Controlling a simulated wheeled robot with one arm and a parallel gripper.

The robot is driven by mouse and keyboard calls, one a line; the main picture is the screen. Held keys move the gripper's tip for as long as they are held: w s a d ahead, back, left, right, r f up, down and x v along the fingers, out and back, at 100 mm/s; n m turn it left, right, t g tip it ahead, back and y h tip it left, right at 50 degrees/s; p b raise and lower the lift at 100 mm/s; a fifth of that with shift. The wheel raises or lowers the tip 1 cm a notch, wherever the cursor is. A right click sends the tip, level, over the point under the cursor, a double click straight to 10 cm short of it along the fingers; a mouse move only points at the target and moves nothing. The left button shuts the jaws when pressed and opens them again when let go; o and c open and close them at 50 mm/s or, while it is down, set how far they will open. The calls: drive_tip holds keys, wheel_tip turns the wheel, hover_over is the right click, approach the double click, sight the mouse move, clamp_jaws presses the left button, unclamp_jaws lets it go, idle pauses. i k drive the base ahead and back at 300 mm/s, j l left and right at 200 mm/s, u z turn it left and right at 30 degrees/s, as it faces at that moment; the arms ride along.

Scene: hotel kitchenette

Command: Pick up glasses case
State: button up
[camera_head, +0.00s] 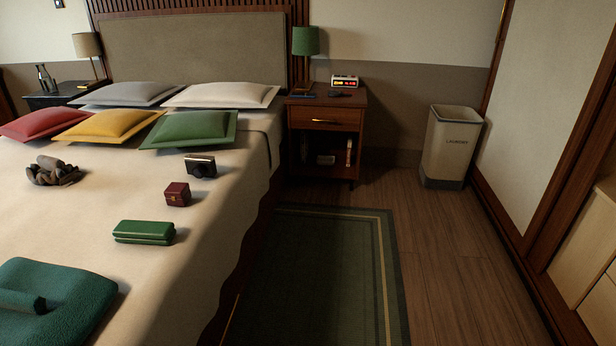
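A green oblong box with a lighter seam line, which looks like the glasses case (144,232), lies closed on the pale bedspread. It is near the right side of the bed, in the lower left of the head view. Nothing touches it. A small dark red box (177,194) sits a little behind it and to the right. My gripper is not in view.
The bed (130,287) also bears a camera (200,165), a dark crumpled item (53,172), a green folded item (55,302) and several pillows. A nightstand (325,118) and laundry bin (452,146) stand behind. The rug (310,275) and wooden floor right of the bed are clear.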

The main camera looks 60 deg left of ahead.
sight(136, 232)
drive_tip(key=u, duration=3.2)
drive_tip(key=l+u, duration=0.1)
drive_tip(key=u, duration=0.35)
drive_tip(key=i+l+u, duration=0.1)
drive_tip(key=u, duration=0.35)
drive_tip(key=l+u, duration=0.3)
drive_tip(key=l, duration=0.75)
drive_tip(key=l+u, duration=0.3)
drive_tip(key=l, duration=0.75)
drive_tip(key=k, duration=0.05)
